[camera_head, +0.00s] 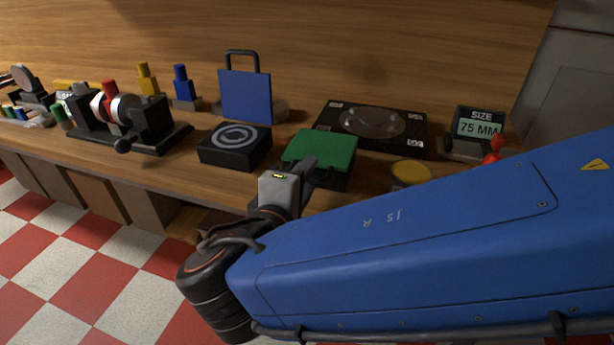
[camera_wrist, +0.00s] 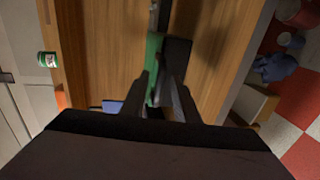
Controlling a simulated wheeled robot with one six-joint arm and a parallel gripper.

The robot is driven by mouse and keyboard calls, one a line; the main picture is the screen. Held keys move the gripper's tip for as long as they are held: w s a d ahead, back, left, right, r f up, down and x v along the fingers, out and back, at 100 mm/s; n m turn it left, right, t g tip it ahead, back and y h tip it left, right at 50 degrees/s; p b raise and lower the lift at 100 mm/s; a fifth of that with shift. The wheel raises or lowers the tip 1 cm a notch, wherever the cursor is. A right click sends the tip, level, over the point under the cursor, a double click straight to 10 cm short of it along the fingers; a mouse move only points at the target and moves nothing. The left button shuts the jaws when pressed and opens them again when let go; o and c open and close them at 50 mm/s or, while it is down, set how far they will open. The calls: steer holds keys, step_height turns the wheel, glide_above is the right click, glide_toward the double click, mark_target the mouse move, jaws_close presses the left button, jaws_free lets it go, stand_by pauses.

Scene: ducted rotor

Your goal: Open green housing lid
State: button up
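The green housing lid (camera_head: 322,147) lies on top of a black housing (camera_head: 336,182) at the front of the bench. It looks closed or nearly closed in the head view. My gripper (camera_head: 308,168) is at the lid's front left edge. In the wrist view the lid is a narrow green strip (camera_wrist: 154,58) seen almost edge-on, with the dark housing (camera_wrist: 178,55) beside it. The fingertips (camera_wrist: 161,80) reach in around the strip's near end. I cannot tell whether they touch or grip it.
A black box with a ring pattern (camera_head: 234,145) is left of the lid. A black panel with a clear dome (camera_head: 374,125) stands behind it. A yellow-topped round part (camera_head: 410,173) is to the right. A blue plate with a handle (camera_head: 245,95) stands behind.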

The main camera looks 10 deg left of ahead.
jaws_close()
